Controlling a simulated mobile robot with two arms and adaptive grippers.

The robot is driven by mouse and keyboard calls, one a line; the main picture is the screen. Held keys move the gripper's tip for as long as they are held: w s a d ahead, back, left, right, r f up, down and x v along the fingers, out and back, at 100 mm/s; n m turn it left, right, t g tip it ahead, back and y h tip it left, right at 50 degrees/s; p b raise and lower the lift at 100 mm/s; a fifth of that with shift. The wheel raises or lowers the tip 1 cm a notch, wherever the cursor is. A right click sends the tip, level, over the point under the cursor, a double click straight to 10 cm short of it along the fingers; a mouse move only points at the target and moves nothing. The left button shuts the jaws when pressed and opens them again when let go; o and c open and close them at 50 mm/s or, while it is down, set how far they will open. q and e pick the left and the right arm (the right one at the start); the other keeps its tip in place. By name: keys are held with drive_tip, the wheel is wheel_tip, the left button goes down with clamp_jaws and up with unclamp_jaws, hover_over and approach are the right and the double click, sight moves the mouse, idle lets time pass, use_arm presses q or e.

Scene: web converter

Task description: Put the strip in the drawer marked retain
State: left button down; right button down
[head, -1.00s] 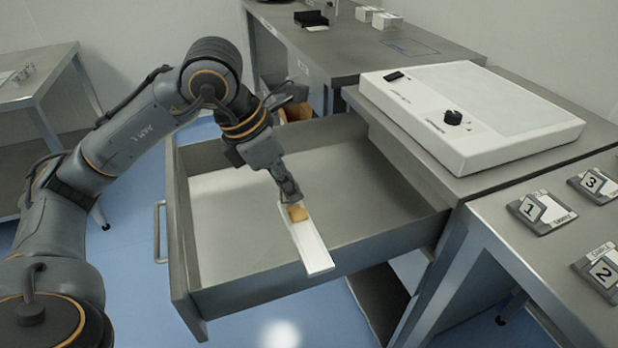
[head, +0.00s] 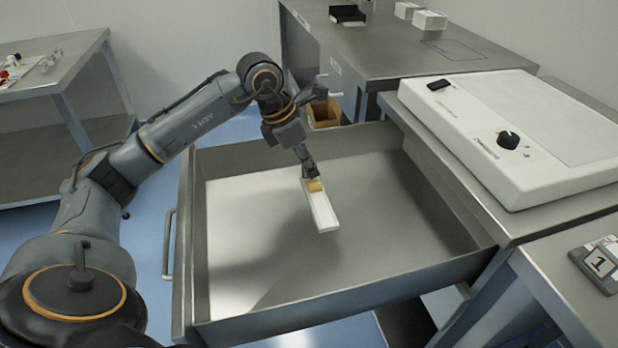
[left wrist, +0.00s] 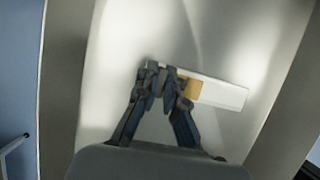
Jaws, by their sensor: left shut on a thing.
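The strip (head: 322,212) is a white bar with a tan patch near one end. My left gripper (head: 312,178) is shut on its tan end and holds it over the open drawer (head: 243,312). In the left wrist view the strip (left wrist: 225,96) sticks out to the right from the fingers (left wrist: 165,85), with the drawer floor behind it. I cannot tell how far the strip is above the floor. The drawer is pulled out, grey and empty otherwise; no label shows on it. My right gripper is not in view.
A white light box (head: 500,125) with a black knob stands on the bench right of the drawer. A cardboard box (head: 324,113) is behind the drawer. A side table (head: 60,70) stands at left.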

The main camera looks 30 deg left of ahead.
use_arm(q)
drive_tip(key=shift+w+a+f, duration=0.4)
drive_tip(key=shift+w+f, duration=0.1)
drive_tip(key=shift+f, duration=0.3)
wheel_tip(320, 180, down, 2)
drive_tip(key=shift+f, duration=0.25)
drive_tip(key=shift+w+a+f, duration=0.1)
drive_tip(key=shift+f, duration=0.25)
use_arm(e)
drive_tip(key=shift+w+r, duration=0.25)
drive_tip(key=shift+r, duration=0.2)
drive_tip(key=shift+w+r, duration=0.2)
drive_tip(key=shift+r, duration=0.25)
use_arm(q)
drive_tip(key=shift+b, duration=0.35)
drive_tip(key=c, duration=1.4)
unclamp_jaws()
drive_tip(key=shift+c, duration=0.2)
use_arm(e)
drive_tip(key=shift+r, duration=0.15)
drive_tip(key=shift+w, duration=0.1)
